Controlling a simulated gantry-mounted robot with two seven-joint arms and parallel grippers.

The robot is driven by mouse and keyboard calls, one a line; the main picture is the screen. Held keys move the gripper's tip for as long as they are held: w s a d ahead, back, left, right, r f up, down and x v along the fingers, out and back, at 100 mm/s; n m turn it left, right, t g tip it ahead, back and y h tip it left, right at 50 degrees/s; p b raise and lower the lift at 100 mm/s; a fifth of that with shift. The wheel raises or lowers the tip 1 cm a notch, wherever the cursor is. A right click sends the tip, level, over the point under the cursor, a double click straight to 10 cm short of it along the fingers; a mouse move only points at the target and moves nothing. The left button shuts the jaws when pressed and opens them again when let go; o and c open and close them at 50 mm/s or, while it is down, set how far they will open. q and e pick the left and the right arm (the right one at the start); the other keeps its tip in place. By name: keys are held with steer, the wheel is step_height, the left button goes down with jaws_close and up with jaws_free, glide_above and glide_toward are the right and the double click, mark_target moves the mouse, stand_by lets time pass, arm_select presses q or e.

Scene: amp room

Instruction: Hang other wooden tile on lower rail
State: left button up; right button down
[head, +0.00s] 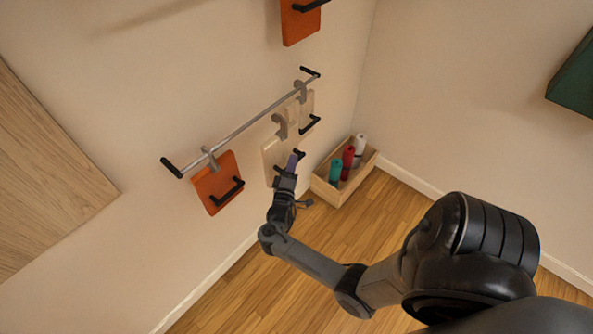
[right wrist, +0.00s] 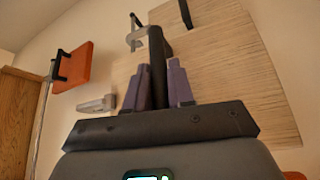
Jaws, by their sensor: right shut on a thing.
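My right gripper (head: 291,163) is shut on the black handle (right wrist: 157,66) of a pale wooden tile (head: 271,152). The tile also fills much of the right wrist view (right wrist: 225,62). Its grey hook (head: 281,126) shows just below the lower rail (head: 247,124) in the head view and looks apart from it; the depth gap is hard to tell. Another pale wooden tile (head: 307,103) hangs by a grey hook near the rail's right end. An orange tile (head: 213,185) hangs near its left end. My left gripper is not in view.
Another orange tile (head: 299,27) hangs higher on the wall. A wooden box (head: 325,191) with red, teal and white rolled or bottle-like items stands on the floor by the corner. A wooden panel (head: 45,170) is at the left. The rail's middle stretch is bare.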

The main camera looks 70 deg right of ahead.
mark_target(278, 164)
steer(key=shift+w+d+b, duration=0.25)
steer(key=shift+w+b, duration=0.4)
steer(key=shift+w, duration=0.2)
steer(key=shift+w+d+b, duration=0.3)
steer(key=shift+w+b, duration=0.35)
steer(key=shift+w, duration=0.15)
steer(key=shift+w+d+b, duration=0.25)
steer(key=shift+w+b, duration=0.4)
steer(key=shift+w, duration=0.2)
steer(key=w+b, duration=0.1)
steer(key=b, duration=0.1)
steer(key=w+f+b, duration=0.1)
steer(key=w+d+f+b, duration=0.1)
steer(key=b, duration=0.1)
steer(key=shift+w+d+f+b, duration=0.1)
steer(key=shift+w+f+b, duration=0.1)
steer(key=shift+w+b, duration=0.2)
steer(key=shift+f, duration=0.1)
steer(key=c, duration=0.9)
jaws_free()
